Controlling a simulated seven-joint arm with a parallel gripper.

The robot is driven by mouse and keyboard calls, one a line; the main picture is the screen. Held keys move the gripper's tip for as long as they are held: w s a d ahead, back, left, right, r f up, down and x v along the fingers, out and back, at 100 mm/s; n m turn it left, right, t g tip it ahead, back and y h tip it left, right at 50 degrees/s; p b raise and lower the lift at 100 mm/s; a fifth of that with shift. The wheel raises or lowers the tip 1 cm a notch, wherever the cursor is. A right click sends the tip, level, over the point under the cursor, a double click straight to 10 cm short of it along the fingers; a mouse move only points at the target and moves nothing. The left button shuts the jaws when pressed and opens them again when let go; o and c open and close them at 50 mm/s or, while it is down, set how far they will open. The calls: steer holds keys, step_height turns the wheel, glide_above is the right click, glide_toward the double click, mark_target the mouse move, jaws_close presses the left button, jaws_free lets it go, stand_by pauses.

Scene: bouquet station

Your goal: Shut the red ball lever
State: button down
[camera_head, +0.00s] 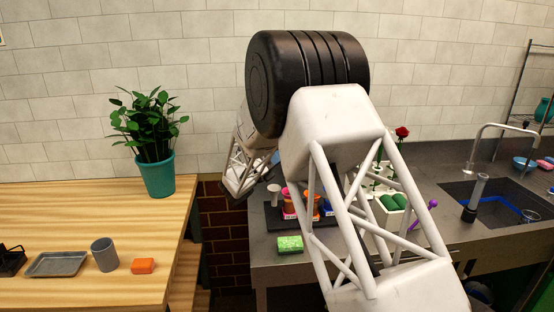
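The grey counter (281,266) holds a dark tray (263,222) with small pink, orange and blue containers, partly behind my arm. The sink tap (487,128) stands at the right, with no red ball visible on it. My forearm reaches down behind the black joint, left of the containers. My gripper's fingers cannot be made out.
A wooden table (60,213) at the left holds a plant pot (157,179), grey cup (105,254) and orange block (143,266).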

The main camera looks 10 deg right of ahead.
steer(key=shift+r+n+t+y, duration=0.45)
steer(key=shift+n+t+y, duration=0.15)
steer(key=shift+n, duration=0.6)
steer(key=w+r+n+y, duration=0.3)
steer(key=w+r+n, duration=0.2)
steer(key=r+n, duration=0.1)
steer(key=shift+w+r+y, duration=0.3)
steer(key=shift+r+y, duration=0.1)
steer(key=shift+r, duration=0.25)
stand_by(0.4)
steer(key=shift+r, duration=0.1)
stand_by(0.4)
steer(key=s+a+r, duration=0.1)
steer(key=s+a, duration=0.8)
steer(key=shift+s+r, duration=0.15)
steer(key=shift+r, duration=0.25)
